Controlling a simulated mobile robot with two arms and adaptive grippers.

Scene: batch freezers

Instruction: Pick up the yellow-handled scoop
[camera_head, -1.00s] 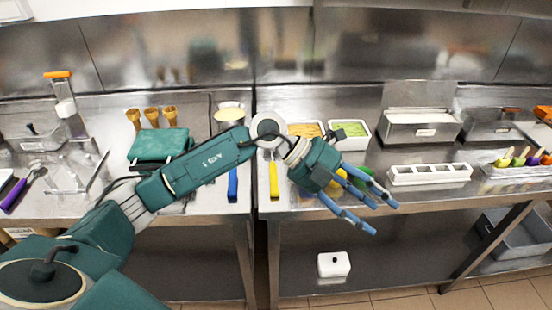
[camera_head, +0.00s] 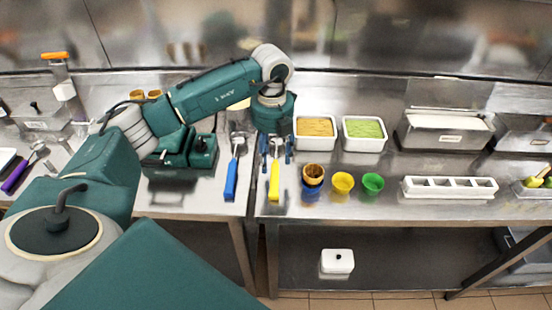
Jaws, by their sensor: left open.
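The yellow-handled scoop (camera_head: 274,184) lies on the steel counter near its front edge, handle toward me, its metal head pointing to the back. My left gripper (camera_head: 276,160) hangs down from the teal arm over the head end of this scoop. Its blue fingers are open, on both sides of the scoop's head and upper handle. I cannot tell whether they touch it. A blue-handled scoop (camera_head: 231,180) lies just to the left. My right gripper is not in view.
Green, yellow and brown cups (camera_head: 343,183) stand right of the scoop. Two white tubs (camera_head: 364,145) of yellow and green food stand behind. A white divided tray (camera_head: 450,198) is farther right. A dark green device (camera_head: 178,160) sits left. A gap between counters runs near the scoops.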

